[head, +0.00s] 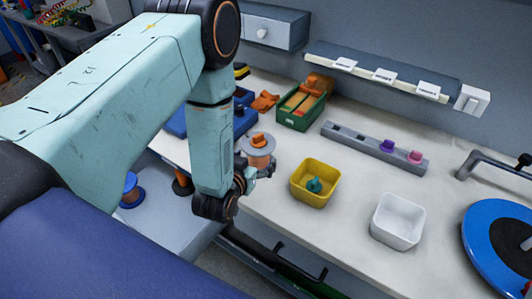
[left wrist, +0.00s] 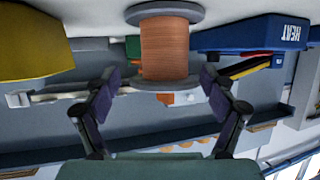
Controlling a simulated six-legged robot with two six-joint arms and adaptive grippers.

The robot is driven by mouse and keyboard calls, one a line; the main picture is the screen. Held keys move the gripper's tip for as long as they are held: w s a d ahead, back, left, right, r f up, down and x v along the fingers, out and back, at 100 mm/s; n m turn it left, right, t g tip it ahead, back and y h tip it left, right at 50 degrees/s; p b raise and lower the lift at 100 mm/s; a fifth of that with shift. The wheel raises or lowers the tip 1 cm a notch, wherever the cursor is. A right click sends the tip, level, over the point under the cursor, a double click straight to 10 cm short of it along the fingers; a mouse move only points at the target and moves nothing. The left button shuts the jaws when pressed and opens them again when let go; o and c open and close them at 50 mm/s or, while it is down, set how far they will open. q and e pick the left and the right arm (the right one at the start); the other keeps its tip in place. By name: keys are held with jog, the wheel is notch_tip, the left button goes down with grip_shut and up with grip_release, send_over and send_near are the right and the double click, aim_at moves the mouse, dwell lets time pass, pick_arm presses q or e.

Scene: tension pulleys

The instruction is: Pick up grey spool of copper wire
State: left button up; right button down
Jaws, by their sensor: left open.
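The grey spool of copper wire (head: 260,148) stands upright on the pale worktop, just right of my left forearm in the head view. Its grey top flange and copper winding show, with an orange piece at the top. In the left wrist view the spool (left wrist: 164,48) appears upside down at the top middle, ahead of the palm and between the finger lines. My left gripper (left wrist: 160,82) is open, with a dark finger on either side of the spool. A gap shows between the fingers and the winding. In the head view the gripper is partly hidden behind my arm. My right gripper is not in view.
A yellow bin (head: 315,170) with a teal part stands right of the spool, and a white bin (head: 397,220) further right. A grey rail (head: 375,148) and a green box (head: 303,110) lie behind. A blue spool (head: 131,190) stands at left on a lower surface.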

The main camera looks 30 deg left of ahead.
pick_arm(q)
jog(key=shift+w+a+f, duration=0.35)
jog(key=shift+w+a, duration=0.05)
jog(key=shift+w, duration=0.2)
jog(key=shift+w+a+f, duration=0.35)
jog(key=shift+w+a, duration=0.05)
jog(key=shift+w, duration=0.15)
jog(key=w, duration=0.2)
jog(key=w+f, duration=0.1)
jog(key=shift+d+f, duration=0.1)
jog(key=shift+d, duration=0.15)
jog(key=shift+w+a+f, duration=0.15)
jog(key=shift+w+a, duration=0.05)
jog(key=shift+a, duration=0.1)
jog(key=shift+d, duration=0.25)
jog(key=c, duration=0.6)
jog(key=shift+a, duration=0.15)
jog(key=c, duration=0.4)
grip_shut()
